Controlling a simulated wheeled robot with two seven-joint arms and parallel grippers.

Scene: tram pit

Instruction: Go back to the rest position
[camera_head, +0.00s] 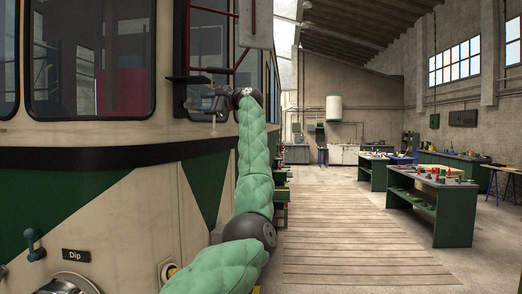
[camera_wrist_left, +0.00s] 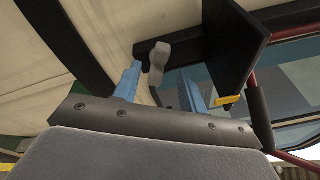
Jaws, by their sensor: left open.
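My left arm in its green padded sleeve reaches forward along the tram's side (camera_head: 130,185). My left gripper (camera_head: 207,106) is at the tram's front corner, just below the dark and red-framed mount beside the window. In the left wrist view, its two blue fingers (camera_wrist_left: 160,82) stand apart. A grey handle (camera_wrist_left: 158,58) on a black bar shows between and beyond the fingertips. I cannot tell whether a finger touches it. Nothing is clearly held. My right gripper is not in view.
A black panel (camera_wrist_left: 235,45) and a red bar (camera_wrist_left: 262,108) are close to the right of the left gripper. A teal lever (camera_head: 34,246) and a "Dip" label (camera_head: 76,255) are on the tram. Workbenches (camera_head: 455,208) stand right; the plank floor (camera_head: 345,235) between is clear.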

